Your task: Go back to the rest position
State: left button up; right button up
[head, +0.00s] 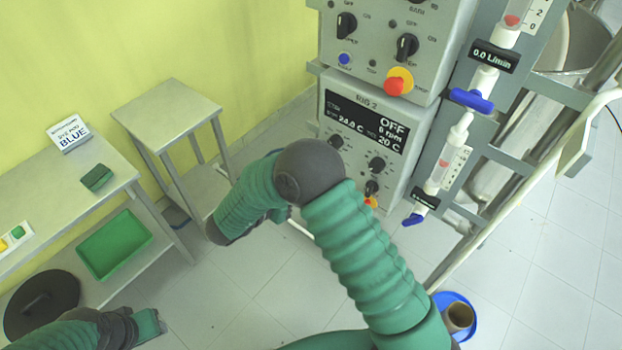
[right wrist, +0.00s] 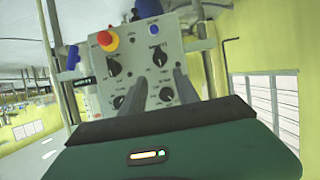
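My right arm (head: 355,250) rises from the bottom of the head view, bends at a dark elbow and reaches left over the floor. In the right wrist view, my right gripper (right wrist: 160,88) has its two dark fingers apart with nothing between them. They point toward a grey control panel, and I cannot tell the distance. My left gripper (head: 148,325) is at the bottom left of the head view, beside the low shelf. Its fingers cannot be made out.
The grey control box (head: 365,135) with an "OFF" display stands ahead, beside flow meters (head: 440,165). A small table (head: 168,110) and a bench with a green tray (head: 113,243) and dark lid (head: 42,303) are left. A blue bin (head: 470,328) is lower right. Open floor lies between.

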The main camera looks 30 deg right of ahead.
jog(key=shift+v, duration=1)
